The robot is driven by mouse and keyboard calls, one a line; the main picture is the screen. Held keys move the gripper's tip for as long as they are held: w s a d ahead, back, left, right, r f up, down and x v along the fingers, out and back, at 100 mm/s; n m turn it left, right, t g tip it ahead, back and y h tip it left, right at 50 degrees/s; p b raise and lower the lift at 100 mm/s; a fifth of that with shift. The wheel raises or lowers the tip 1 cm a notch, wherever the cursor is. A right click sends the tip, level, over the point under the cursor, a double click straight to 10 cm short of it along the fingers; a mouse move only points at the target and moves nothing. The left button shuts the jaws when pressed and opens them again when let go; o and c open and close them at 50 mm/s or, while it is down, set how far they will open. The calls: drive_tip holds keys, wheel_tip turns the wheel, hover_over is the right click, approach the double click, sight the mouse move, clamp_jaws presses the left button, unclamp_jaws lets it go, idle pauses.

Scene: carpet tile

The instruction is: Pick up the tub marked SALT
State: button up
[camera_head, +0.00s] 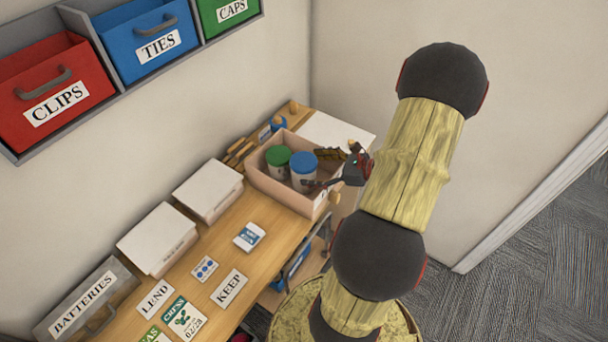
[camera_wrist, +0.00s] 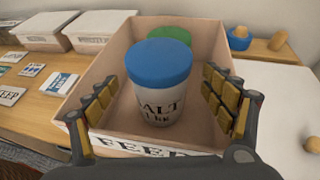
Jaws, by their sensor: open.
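The SALT tub (camera_wrist: 160,100) is white with a blue lid and dark lettering. It stands upright in a pinkish box (camera_wrist: 90,122) whose front label begins with FEE. In the head view the blue-lidded tub (camera_head: 303,170) stands at the right inside the box (camera_head: 268,190). My gripper (camera_wrist: 160,92) is open, with one padded finger on each side of the tub. I see gaps between both fingers and the tub. In the head view my gripper (camera_head: 325,168) reaches in from the right; its fingers partly overlap the tub.
A green-lidded tub (camera_head: 278,162) stands beside the SALT tub, behind it in the wrist view. The box walls surround both. White-lidded boxes (camera_head: 208,188) and cards (camera_head: 230,288) lie along the wooden shelf. Labelled bins (camera_head: 150,45) hang on the wall above.

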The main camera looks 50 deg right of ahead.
drive_tip(key=x, duration=0.4)
drive_tip(key=shift+b, duration=0.3)
drive_tip(key=shift+c, duration=0.8)
drive_tip(key=c, duration=1.9)
clamp_jaws()
